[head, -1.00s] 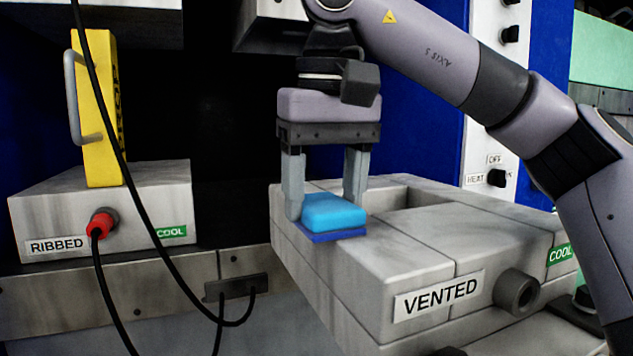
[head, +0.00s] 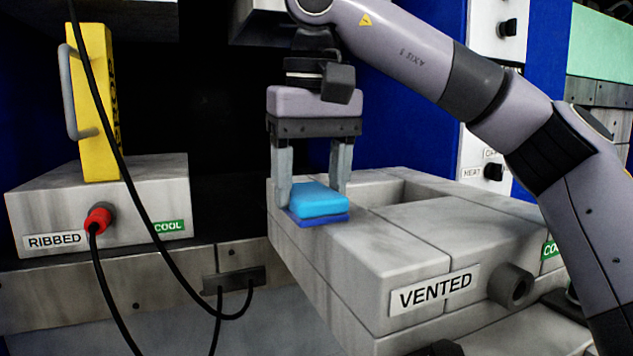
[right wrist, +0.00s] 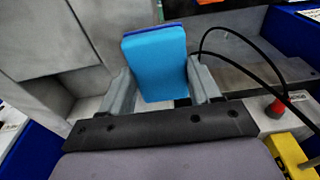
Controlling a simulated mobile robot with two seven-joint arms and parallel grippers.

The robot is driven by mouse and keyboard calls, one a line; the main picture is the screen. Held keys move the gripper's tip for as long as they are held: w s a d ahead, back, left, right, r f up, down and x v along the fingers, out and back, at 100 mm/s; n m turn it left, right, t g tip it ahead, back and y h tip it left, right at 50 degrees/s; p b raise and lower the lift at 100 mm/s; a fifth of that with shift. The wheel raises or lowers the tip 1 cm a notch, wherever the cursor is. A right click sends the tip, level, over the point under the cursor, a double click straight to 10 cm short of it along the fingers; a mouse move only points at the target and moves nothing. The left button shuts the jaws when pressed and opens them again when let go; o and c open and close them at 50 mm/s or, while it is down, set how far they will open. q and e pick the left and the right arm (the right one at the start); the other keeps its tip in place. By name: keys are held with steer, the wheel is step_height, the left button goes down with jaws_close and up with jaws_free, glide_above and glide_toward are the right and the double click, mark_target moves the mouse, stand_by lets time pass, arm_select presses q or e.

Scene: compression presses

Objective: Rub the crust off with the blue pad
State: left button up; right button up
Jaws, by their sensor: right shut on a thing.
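The blue pad (head: 318,200) has a light blue block on a darker blue base. My right gripper (head: 313,186) points down and is shut on it, one finger on each side. The pad is low at the left part of the top of the grey block labelled VENTED (head: 400,235), and appears to touch it. In the right wrist view the pad (right wrist: 155,62) sits between the gripper's fingers (right wrist: 160,80). I cannot make out any crust; the surface under the pad is hidden. My left gripper is not in view.
The VENTED block has a rectangular opening behind the pad and a dark round stub (head: 512,286) at its front. A grey block labelled RIBBED (head: 100,205) stands left, with a yellow handled piece (head: 93,110) on it. Black cables (head: 150,225) hang in front.

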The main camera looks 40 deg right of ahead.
steer(key=shift+r, duration=3.05)
step_height(320, 180, up, 3)
steer(key=shift+f, duration=0.1)
